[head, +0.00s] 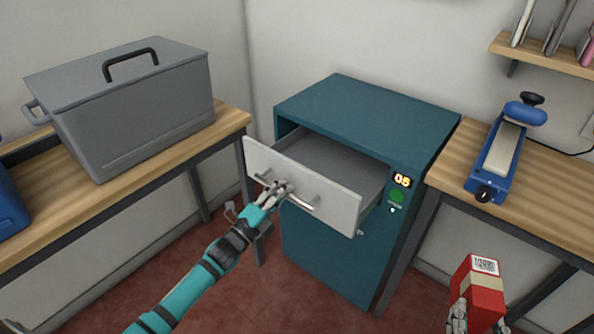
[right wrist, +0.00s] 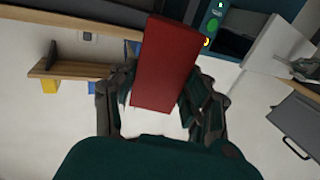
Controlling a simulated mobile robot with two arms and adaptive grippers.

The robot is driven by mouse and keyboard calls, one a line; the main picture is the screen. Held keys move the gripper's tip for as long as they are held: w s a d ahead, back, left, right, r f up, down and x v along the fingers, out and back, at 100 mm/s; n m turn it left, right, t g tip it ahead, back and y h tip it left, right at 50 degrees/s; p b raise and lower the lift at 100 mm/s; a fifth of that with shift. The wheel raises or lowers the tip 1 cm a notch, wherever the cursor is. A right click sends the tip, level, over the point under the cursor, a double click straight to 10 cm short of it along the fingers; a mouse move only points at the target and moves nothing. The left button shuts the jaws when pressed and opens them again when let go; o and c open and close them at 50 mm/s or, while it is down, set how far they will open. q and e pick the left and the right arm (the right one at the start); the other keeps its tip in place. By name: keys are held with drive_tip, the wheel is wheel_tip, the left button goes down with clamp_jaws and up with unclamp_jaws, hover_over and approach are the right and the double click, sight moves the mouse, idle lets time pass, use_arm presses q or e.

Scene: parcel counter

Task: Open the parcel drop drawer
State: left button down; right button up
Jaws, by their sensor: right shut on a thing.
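The teal parcel cabinet (head: 335,255) stands in the middle of the head view. Its white-fronted drawer (head: 335,201) is pulled well out, and its grey inside shows empty where I can see it. My left gripper (head: 277,188) is at the drawer's bar handle (head: 301,201), its fingers covering the handle's middle. I cannot tell whether they are closed around the bar. My right gripper (head: 478,318) is shut on a red box (head: 483,295) with a label on top, held low at the right. The red box (right wrist: 165,65) also shows between the fingers in the right wrist view.
A lit "05" display (head: 402,180) and green button (head: 397,196) are on the cabinet front. A grey lidded bin (head: 140,110) stands on the left wooden table. A blue device (head: 505,150) lies on the right table. A wall shelf (head: 545,54) is above it.

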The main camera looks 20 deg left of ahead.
use_arm(q)
drive_tip(key=r+p+v, duration=0.3)
drive_tip(key=v, duration=0.9)
drive_tip(key=shift+s+a+f, duration=0.15)
drive_tip(key=shift+s+f, duration=0.15)
drive_tip(key=shift+s, duration=0.3)
drive_tip(key=c, duration=1.3)
unclamp_jaws()
drive_tip(key=shift+r, duration=0.1)
drive_tip(key=shift+c, duration=0.2)
drive_tip(key=v, duration=1.2)
drive_tip(key=shift+a, duration=0.1)
